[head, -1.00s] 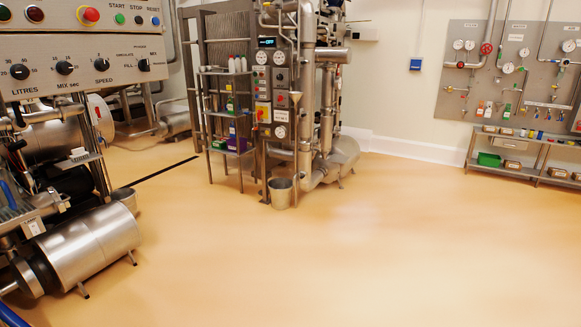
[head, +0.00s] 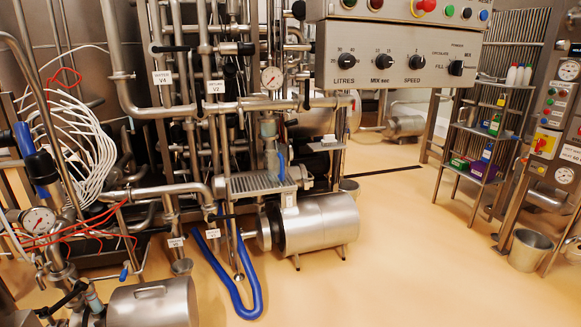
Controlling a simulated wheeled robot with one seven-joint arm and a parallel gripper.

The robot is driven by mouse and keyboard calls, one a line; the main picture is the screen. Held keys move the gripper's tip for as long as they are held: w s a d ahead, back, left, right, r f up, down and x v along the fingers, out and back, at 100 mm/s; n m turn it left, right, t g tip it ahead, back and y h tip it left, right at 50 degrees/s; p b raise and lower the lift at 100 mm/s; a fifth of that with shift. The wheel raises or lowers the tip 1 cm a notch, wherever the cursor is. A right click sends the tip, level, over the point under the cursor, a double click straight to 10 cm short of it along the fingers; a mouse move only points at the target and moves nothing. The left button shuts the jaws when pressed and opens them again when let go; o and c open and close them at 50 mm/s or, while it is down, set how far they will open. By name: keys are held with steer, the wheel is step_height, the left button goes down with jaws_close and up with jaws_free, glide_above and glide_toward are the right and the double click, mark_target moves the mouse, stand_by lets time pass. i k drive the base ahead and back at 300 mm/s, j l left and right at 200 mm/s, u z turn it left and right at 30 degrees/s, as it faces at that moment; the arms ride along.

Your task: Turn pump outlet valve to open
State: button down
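Several tagged valves show on the pipework at the left. One tag reads WATER V4 (head: 162,78) and another RETURN V2 (head: 216,87). Two lower white tags, the upper tag (head: 210,207) and the lower tag (head: 176,242), are too small to read surely. Black handles sit near the tags, so I cannot tell which is the pump outlet valve. A silver pump motor (head: 318,222) lies on the floor, and a second silver cylinder (head: 152,303) is at the bottom left. My gripper is not in view.
A control panel (head: 400,60) with knobs hangs at the upper middle. A blue hose (head: 235,295) loops on the floor beside the motor. A shelf rack (head: 485,132) and a bucket (head: 528,250) stand at the right.

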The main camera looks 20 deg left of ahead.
mark_target(82, 286)
steer(key=i+u, duration=0.15)
steer(key=u, duration=0.25)
steer(key=i+l+u, duration=0.1)
steer(key=u, duration=0.3)
steer(key=i+l+u, duration=0.1)
steer(key=u, duration=0.3)
steer(key=i+l+u, duration=0.15)
steer(key=u, duration=0.25)
steer(key=i+l+u, duration=0.1)
steer(key=u, duration=0.3)
steer(key=i+l+u, duration=0.1)
steer(key=l+u, duration=0.2)
steer(key=i+l+u, duration=0.2)
steer(key=i+l, duration=0.2)
steer(key=l, duration=0.2)
steer(key=i+l+u, duration=0.25)
steer(key=l, duration=0.4)
steer(key=i+l+u, duration=0.1)
steer(key=i+l, duration=0.15)
steer(key=i+l+u, duration=0.1)
steer(key=l, duration=0.35)
steer(key=i+l+u, duration=0.15)
steer(key=l, duration=0.2)
steer(key=i, duration=0.05)
